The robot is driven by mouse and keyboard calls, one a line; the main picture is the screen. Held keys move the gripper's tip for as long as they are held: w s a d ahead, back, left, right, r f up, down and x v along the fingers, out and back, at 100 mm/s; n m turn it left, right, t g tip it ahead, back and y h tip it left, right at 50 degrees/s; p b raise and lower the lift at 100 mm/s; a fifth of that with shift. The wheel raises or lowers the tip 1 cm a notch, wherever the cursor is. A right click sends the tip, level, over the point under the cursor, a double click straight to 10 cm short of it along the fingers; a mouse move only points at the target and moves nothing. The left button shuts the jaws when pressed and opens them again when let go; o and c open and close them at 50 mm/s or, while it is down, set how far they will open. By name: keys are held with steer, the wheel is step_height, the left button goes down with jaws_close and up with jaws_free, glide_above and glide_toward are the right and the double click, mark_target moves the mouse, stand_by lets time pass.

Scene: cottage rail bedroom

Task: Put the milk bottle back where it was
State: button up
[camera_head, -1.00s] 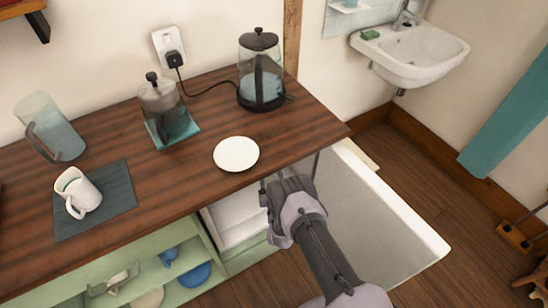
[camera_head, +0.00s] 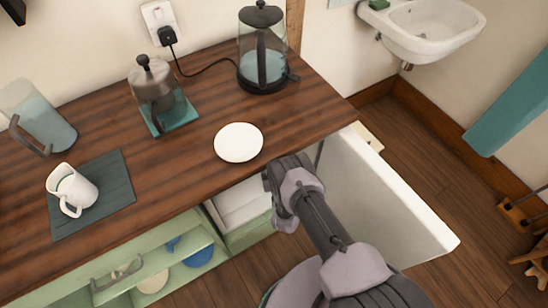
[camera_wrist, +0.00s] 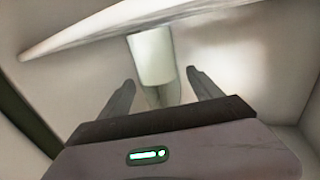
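My gripper (camera_wrist: 160,76) is open, with its two dark fingers apart inside a white compartment under the counter. A pale whitish cylinder (camera_wrist: 152,58), which looks like the milk bottle, stands between and beyond the fingertips in the wrist view, with visible gaps on both sides. A white shelf edge (camera_wrist: 115,30) crosses in front of its upper part. In the head view my gripper is at the opening of the white fridge-like compartment (camera_head: 240,204); its fingertips and the bottle are hidden there.
The white open door (camera_head: 385,200) stands right of my arm. The wooden counter (camera_head: 190,165) overhangs the compartment. On it are a white plate (camera_head: 239,142), a kettle (camera_head: 262,55), a French press (camera_head: 152,85), a glass pitcher (camera_head: 38,115) and a white mug (camera_head: 72,188). Green shelves (camera_head: 160,262) lie left.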

steer(key=shift+r, duration=0.2)
steer(key=s+d+p, duration=0.2)
steer(key=s+p, duration=0.2)
steer(key=s, duration=0.7)
steer(key=shift+s+d+p, duration=0.2)
steer(key=shift+s+p, duration=0.1)
steer(key=shift+s, duration=0.1)
